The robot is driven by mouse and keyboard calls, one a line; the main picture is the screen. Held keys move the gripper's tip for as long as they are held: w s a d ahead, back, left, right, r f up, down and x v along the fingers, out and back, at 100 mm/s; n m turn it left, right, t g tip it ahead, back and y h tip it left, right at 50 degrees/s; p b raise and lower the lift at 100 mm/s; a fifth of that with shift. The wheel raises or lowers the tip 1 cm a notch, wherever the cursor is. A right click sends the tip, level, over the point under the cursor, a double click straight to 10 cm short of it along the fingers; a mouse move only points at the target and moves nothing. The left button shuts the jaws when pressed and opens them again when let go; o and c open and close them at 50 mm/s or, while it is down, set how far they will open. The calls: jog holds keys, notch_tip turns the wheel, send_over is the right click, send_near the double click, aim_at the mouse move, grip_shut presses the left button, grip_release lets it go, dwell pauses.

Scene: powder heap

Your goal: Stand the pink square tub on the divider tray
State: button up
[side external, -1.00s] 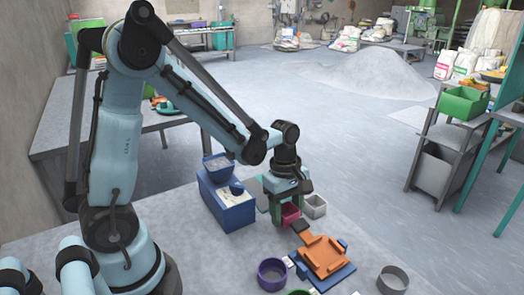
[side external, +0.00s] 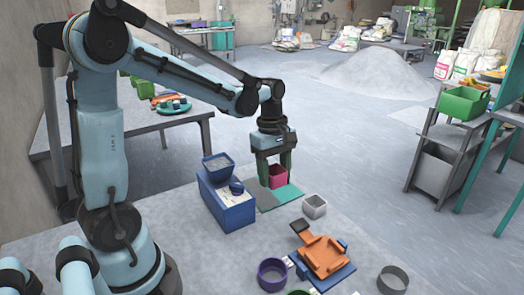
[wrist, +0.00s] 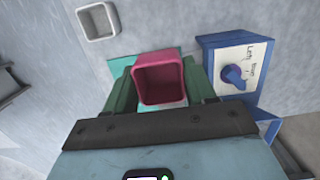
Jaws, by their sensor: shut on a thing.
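The pink square tub (side external: 277,178) is between the two green fingers of my gripper (side external: 275,173), which is shut on it. In the wrist view the tub (wrist: 162,101) is upright with its open top facing the camera and looks empty inside. In the side view the tub is over a flat grey and green panel (side external: 287,197); I cannot tell whether it touches it. An orange tray with raised ridges (side external: 322,258) lies on a blue base at the front, apart from my gripper. I cannot tell for sure which of these is the divider tray.
A blue box (side external: 232,215) with a dial and a grey-filled top bin stands left of the panel. A small white square tub (side external: 315,206) stands to the right. A purple ring (side external: 272,274) and a grey ring (side external: 393,280) lie near the front.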

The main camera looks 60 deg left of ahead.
aim_at(266, 201)
jog(key=shift+s+a+f, duration=0.1)
jog(key=shift+a+f, duration=0.5)
jog(key=shift+f, duration=0.6)
jog(key=shift+w+a+f, duration=0.1)
jog(key=shift+a+f, duration=0.5)
jog(key=shift+f, duration=0.6)
jog(key=shift+s+a+f, duration=0.1)
jog(key=shift+a+f, duration=0.5)
jog(key=shift+f, duration=0.6)
jog(key=shift+f, duration=0.5)
jog(key=o, duration=1.4)
notch_tip(266, 201, up, 7)
